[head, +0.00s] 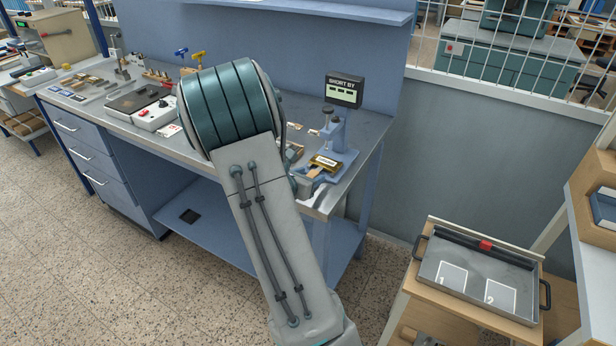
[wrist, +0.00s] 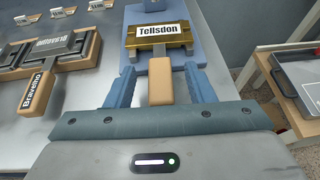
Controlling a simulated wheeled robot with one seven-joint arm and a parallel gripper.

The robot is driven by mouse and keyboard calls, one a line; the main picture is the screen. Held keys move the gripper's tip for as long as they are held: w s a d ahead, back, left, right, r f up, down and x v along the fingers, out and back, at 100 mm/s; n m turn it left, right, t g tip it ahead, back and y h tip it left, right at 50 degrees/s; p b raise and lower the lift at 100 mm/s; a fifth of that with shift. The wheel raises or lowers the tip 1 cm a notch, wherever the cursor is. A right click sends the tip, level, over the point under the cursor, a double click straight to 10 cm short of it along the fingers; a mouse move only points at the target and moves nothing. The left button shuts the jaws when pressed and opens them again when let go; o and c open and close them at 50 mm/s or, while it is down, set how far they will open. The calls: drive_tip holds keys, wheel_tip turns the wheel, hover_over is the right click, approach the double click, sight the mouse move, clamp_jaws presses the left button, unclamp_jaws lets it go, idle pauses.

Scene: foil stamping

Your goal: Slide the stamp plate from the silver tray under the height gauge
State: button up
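My gripper (wrist: 160,78) is open, one finger on each side of the handle, with gaps visible on both sides. In the head view my arm hides part of the bench and the gripper is hardly visible. I cannot tell which tray is the silver tray.
Other wooden-handled stamps, one labelled "Bravenho" (wrist: 36,90), lie to the left. A grey metal tray (head: 431,272) with spaces marked 1 and 2 sits on a wooden stand at right.

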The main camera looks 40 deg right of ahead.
drive_tip(key=shift+a, duration=0.1)
drive_tip(key=v, duration=1.3)
drive_tip(key=shift+a, duration=0.3)
drive_tip(key=shift+s+r, duration=0.15)
drive_tip(key=s+a+r+m+g+y, duration=0.2)
drive_tip(key=s+a+m+g+y, duration=0.25)
drive_tip(key=s+m, duration=0.7)
drive_tip(key=s+a+r+m+t+y, duration=0.1)
drive_tip(key=s+a+m+y, duration=0.1)
drive_tip(key=a+m+y, duration=0.2)
drive_tip(key=s+a+r+m+t+y, duration=0.2)
drive_tip(key=a+m+y, duration=0.2)
drive_tip(key=a+m, duration=0.2)
drive_tip(key=a, duration=0.2)
drive_tip(key=shift+a, duration=0.35)
drive_tip(key=shift+r, duration=0.15)
